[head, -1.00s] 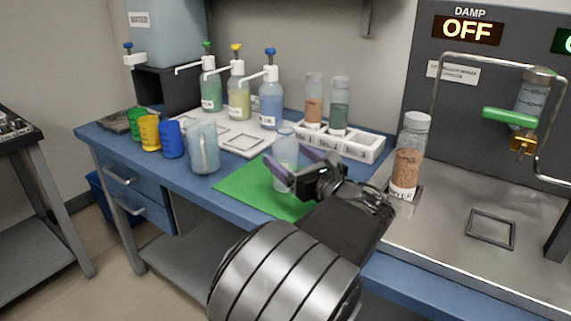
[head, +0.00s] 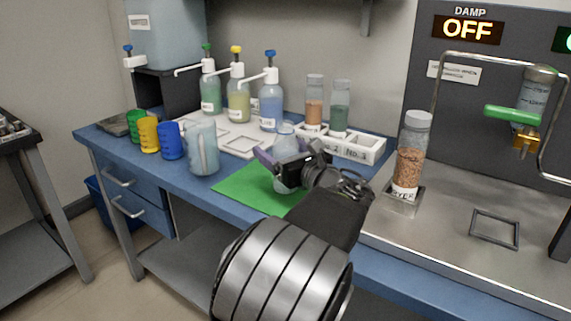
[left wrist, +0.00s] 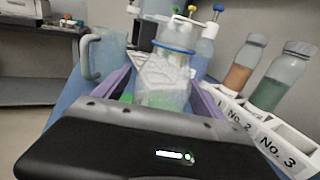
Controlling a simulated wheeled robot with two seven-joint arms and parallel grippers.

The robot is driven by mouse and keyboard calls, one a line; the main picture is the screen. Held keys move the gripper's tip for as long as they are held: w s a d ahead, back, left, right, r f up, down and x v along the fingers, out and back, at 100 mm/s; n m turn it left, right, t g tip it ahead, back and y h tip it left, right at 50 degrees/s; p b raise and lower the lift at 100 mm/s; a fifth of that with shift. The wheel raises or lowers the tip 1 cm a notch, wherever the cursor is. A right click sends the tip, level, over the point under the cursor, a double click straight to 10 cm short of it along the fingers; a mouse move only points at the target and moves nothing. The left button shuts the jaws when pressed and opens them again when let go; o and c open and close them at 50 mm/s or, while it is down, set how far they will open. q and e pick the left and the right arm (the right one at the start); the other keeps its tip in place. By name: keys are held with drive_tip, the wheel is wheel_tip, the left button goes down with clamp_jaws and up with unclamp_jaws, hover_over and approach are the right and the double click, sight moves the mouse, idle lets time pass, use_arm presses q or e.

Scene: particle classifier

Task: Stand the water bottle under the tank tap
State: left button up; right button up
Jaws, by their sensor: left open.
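The clear water bottle (head: 286,139) stands upright on the green mat (head: 240,190). It also shows in the left wrist view (left wrist: 165,75), with a blue ring near its neck. My left gripper (head: 282,162) is open, with its purple fingers on either side of the bottle; whether they touch it I cannot tell. The gripper body hides part of the bottle. The blue-grey water tank (head: 170,35) stands on a black stand at the back left. Its tap (head: 134,60), white with a blue handle, sticks out at the tank's lower left. My right gripper is not in view.
A pale jug (head: 203,150) and green, yellow and blue cups (head: 149,134) stand left of the mat. Pump bottles (head: 238,95) stand behind. A white rack (head: 352,146) with two vials is at the back right. A granule-filled bottle (head: 410,160) stands on the steel surface.

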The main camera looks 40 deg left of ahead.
use_arm(q)
drive_tip(key=shift+c, duration=0.2)
drive_tip(key=c, duration=1.6)
drive_tip(key=shift+o, duration=0.2)
wheel_tip(320, 180, up, 10)
drive_tip(key=p, duration=0.4)
